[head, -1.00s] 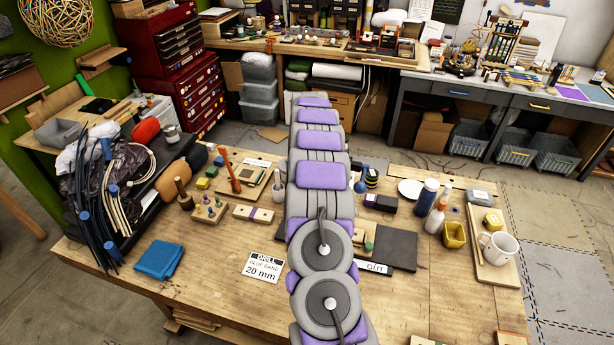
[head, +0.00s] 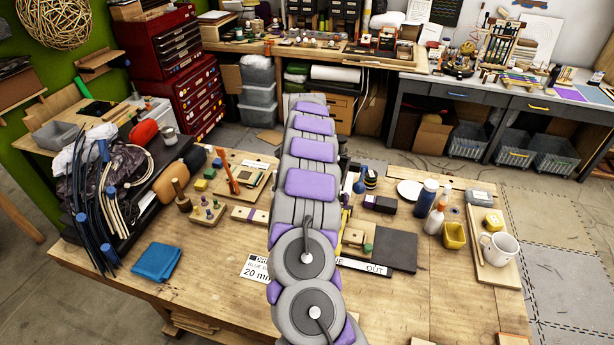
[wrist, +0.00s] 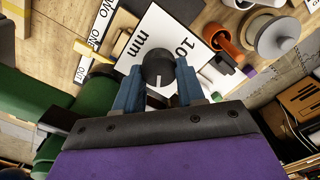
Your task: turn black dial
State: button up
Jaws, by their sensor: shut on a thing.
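The black dial (wrist: 158,66) is a round knob with a pale pointer line, seen in the middle of the wrist view. My gripper (wrist: 158,82) has its two blue fingers on either side of the dial and is shut on it. The fingers hide the dial's sides, and its base is not clearly seen. In the head view my arm covers the gripper and the dial, so neither shows there.
A white "10 mm" card (wrist: 165,35) lies beyond the dial, with a green machine body (wrist: 25,115) at left. An orange cup (wrist: 228,40) and grey spool (wrist: 272,38) are at right. The bench front (head: 400,310) is mostly clear.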

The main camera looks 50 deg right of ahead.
jog(key=shift+w+a, duration=0.1)
dwell(0.3)
jog(key=o, duration=1.1)
jog(key=shift+w, duration=0.1)
jog(key=shift+c, duration=0.2)
jog(key=shift+r, duration=0.1)
notch_tip(320, 180, up, 17)
jog(key=p, duration=0.1)
dwell(0.4)
